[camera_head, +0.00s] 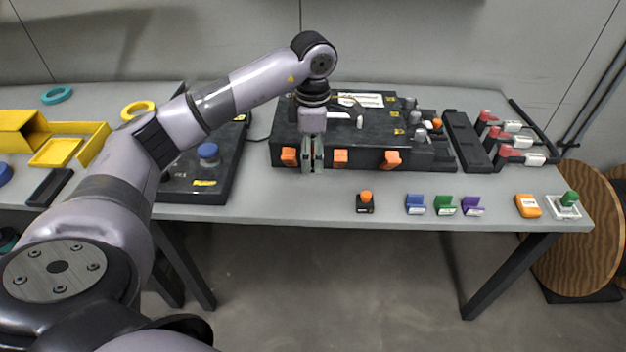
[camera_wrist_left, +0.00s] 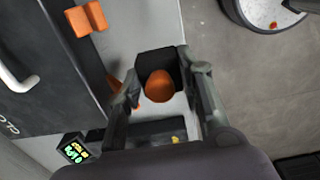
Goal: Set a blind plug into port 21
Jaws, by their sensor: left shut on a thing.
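My left gripper (camera_head: 313,168) hangs fingers down just in front of the black box (camera_head: 432,160), between two orange front pieces. In the left wrist view, a dark piece (camera_wrist_left: 152,60) with a rounded orange knob (camera_wrist_left: 159,87) lies between the fingers of my left gripper (camera_wrist_left: 163,78), which look shut on it. In the head view the fingers hide most of what they hold. A similar orange-knobbed black piece (camera_head: 366,203) stands on the table to the right. The number 21 cannot be read on any port. My right gripper is not in view.
Blue (camera_head: 415,205), green (camera_head: 444,206) and purple (camera_head: 473,207) holders stand along the table's front edge. An orange block (camera_head: 528,206) lies further right. Red-and-white clamps (camera_head: 510,154) are at the right back. A dark pad with a blue knob (camera_head: 208,151) lies left.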

